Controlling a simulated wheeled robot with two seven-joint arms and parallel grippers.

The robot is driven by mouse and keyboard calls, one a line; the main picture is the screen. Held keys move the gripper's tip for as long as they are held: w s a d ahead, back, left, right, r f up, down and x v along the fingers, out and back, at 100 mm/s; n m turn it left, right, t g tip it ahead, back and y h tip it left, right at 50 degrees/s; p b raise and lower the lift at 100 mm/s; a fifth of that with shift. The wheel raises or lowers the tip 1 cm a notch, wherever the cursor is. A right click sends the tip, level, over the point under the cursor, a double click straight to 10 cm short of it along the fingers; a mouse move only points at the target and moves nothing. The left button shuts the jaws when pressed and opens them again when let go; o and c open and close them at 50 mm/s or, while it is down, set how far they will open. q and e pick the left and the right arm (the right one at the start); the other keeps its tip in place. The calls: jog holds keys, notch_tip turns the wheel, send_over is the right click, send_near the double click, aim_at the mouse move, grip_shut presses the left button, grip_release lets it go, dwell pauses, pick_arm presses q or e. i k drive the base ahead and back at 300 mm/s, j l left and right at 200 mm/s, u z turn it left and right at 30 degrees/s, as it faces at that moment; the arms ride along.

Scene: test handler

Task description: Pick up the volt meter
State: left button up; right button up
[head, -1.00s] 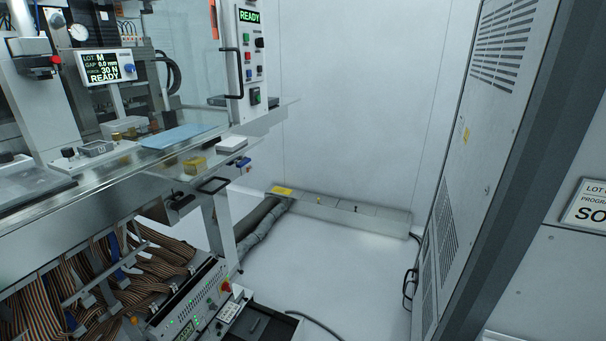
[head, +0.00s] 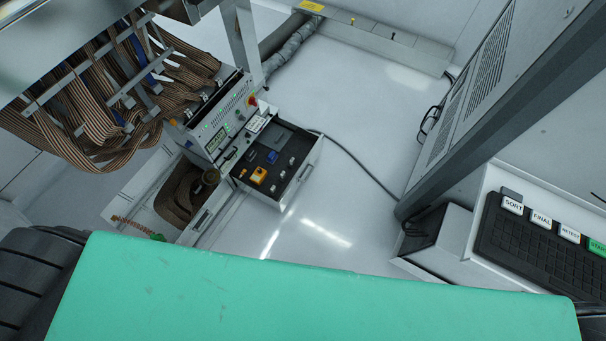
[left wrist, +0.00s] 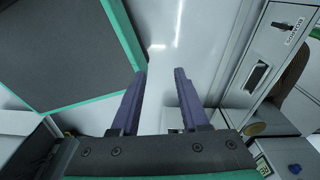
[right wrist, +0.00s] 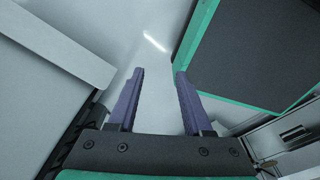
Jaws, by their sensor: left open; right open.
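A small orange-yellow device (head: 258,175), which looks like the volt meter, lies in an open drawer (head: 306,172) in the head view. It sits near the drawer's front left, beside a small blue item (head: 272,157). It is too small to read its face. My left gripper (left wrist: 160,85) is open and empty in the left wrist view, pointing over bare floor. My right gripper (right wrist: 159,82) is open and empty in the right wrist view, also over floor. Neither gripper shows in the head view, and the meter shows in neither wrist view.
A control panel (head: 222,125) with lit indicators and a red knob stands behind the drawer. Ribbon cables (head: 95,110) hang at upper left. A black cable (head: 360,165) crosses the floor. A cabinet (head: 490,95) and a labelled black tray (head: 540,240) stand right.

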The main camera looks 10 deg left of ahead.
aim_at(256, 178)
jog(key=u, duration=0.9)
